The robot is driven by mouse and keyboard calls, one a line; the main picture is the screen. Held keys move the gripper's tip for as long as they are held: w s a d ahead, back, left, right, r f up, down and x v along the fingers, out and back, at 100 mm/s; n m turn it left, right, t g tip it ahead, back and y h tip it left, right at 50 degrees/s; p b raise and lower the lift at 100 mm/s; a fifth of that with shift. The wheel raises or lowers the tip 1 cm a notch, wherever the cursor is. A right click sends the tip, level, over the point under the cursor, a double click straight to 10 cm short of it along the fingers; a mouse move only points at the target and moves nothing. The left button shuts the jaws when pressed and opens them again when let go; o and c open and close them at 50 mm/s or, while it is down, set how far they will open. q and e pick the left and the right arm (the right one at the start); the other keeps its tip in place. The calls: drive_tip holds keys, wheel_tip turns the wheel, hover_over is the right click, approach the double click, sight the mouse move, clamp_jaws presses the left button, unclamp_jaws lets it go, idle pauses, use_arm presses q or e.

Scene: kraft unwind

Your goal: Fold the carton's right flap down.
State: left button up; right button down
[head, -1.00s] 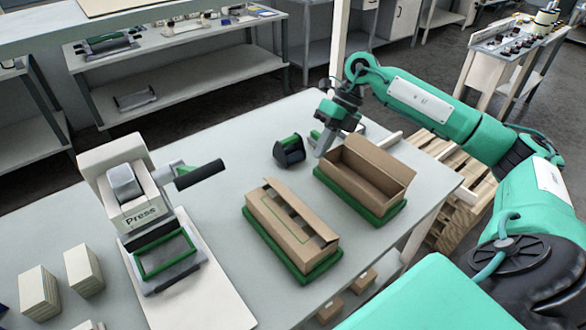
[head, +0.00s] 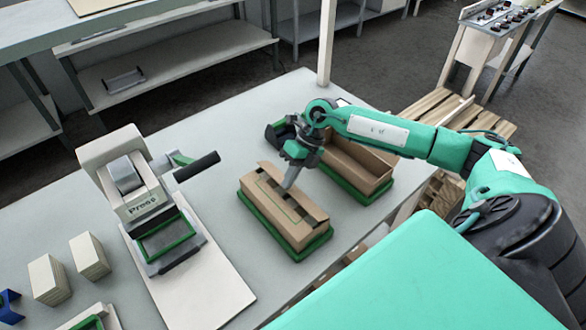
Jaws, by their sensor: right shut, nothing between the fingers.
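A brown carton (head: 299,233) sits in a green-rimmed tray (head: 313,247) in the middle of the table. Its top is partly covered by flaps, with dark gaps between them. My right gripper (head: 288,185) is shut and empty, its tip pointing down at the right part of this carton's top. I cannot tell whether the tip touches the flap. A second brown carton (head: 369,181) stands to the right in another green tray (head: 352,193). Its top is open, and my right gripper and arm hide part of it. My left gripper is not in view.
A press (head: 133,192) with a dark handle stands on the left of the table (head: 215,130). Two pale blocks (head: 48,279) stand at the lower left. A dark green-edged holder (head: 275,133) is behind my right gripper. A wooden pallet (head: 425,108) lies beyond the table's right edge.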

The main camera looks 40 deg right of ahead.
drive_tip(key=shift+a, duration=0.1)
drive_tip(key=shift+a+f+h+b, duration=0.2)
drive_tip(key=shift+a+h+b, duration=0.15)
drive_tip(key=shift+h, duration=0.45)
drive_tip(key=shift+a+f+h+b, duration=0.3)
drive_tip(key=shift+a+h+b, duration=0.15)
drive_tip(key=shift+h, duration=0.45)
drive_tip(key=shift+a+f+h+b, duration=0.15)
drive_tip(key=shift+f+h+b, duration=0.15)
drive_tip(key=shift+b, duration=0.2)
drive_tip(key=shift+a+b, duration=0.1)
drive_tip(key=shift+b, duration=0.2)
drive_tip(key=shift+s, duration=0.1)
